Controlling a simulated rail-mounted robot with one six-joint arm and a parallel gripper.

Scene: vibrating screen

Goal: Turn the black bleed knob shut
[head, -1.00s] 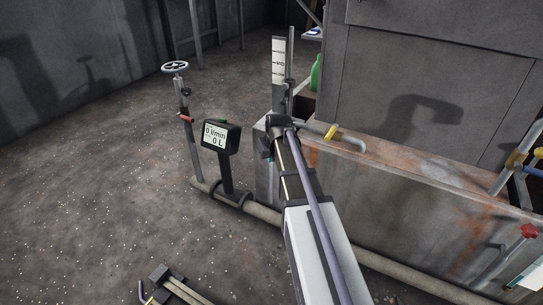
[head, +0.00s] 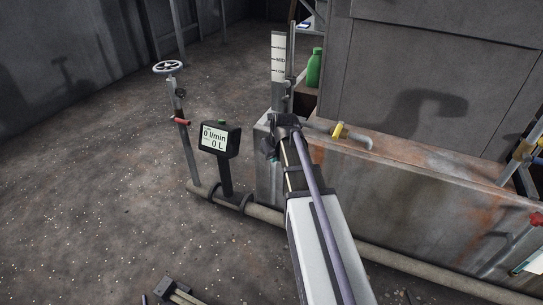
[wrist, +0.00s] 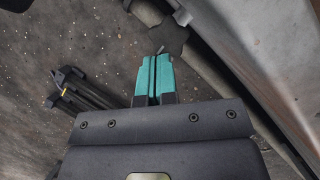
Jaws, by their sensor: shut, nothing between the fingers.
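A dark, lobed knob (wrist: 168,38), which looks like the black bleed knob, shows in the wrist view just beyond my fingertips. My gripper (wrist: 154,60) has teal fingers pressed together and holds nothing. The fingertips point at the knob, close to its near side; I cannot tell whether they touch it. In the head view my gripper (head: 272,150) is mostly hidden behind my arm, beside the concrete tank's left end, and I cannot make out the knob there.
A flow meter (head: 219,138) reading 0 l/min and 0 L stands left of my arm. A handwheel post (head: 183,130) stands farther left. A pipe (head: 262,212) runs along the floor by the tank (head: 410,190). A yellow-handled valve (head: 338,131) sits on the tank.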

